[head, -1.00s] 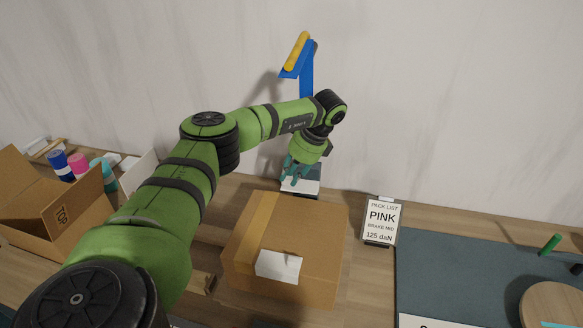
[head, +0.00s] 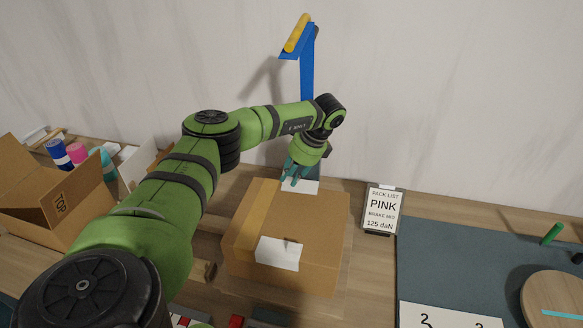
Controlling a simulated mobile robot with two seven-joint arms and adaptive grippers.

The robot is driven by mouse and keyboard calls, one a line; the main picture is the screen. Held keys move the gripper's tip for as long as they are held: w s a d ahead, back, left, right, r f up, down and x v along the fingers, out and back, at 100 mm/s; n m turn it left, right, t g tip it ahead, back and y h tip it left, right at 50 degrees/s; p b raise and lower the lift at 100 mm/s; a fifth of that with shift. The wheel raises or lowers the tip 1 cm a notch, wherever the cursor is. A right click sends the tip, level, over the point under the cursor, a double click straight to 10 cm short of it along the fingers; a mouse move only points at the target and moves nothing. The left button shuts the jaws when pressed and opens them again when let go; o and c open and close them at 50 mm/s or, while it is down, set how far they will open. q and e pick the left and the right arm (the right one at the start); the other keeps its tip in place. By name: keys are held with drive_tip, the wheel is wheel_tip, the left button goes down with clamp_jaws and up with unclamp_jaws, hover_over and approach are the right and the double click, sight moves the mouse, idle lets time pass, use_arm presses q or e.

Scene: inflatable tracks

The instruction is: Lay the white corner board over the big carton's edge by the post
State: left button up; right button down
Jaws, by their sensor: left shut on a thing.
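The big brown carton (head: 325,225) stands closed on the wooden bench, with a paler tape strip along its left side. My left gripper (head: 293,175) is at its far edge, near the blue post (head: 307,75), and is shut on a white piece, apparently the white corner board (head: 306,186). The board shows just below the fingers at the carton's far top edge; whether it touches the carton I cannot tell. Another white piece (head: 278,253) lies at the carton's near top edge. My right gripper is not in view.
An open carton (head: 60,205) stands at the left, with blue, pink and teal rolls (head: 77,153) behind it. A pack list sign (head: 382,209) stands right of the big carton. A dark mat (head: 450,260) with a round wooden disc (head: 557,300) lies at the right.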

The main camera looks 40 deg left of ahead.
use_arm(q)
drive_tip(key=o, duration=1)
drive_tip(key=v, duration=1.2)
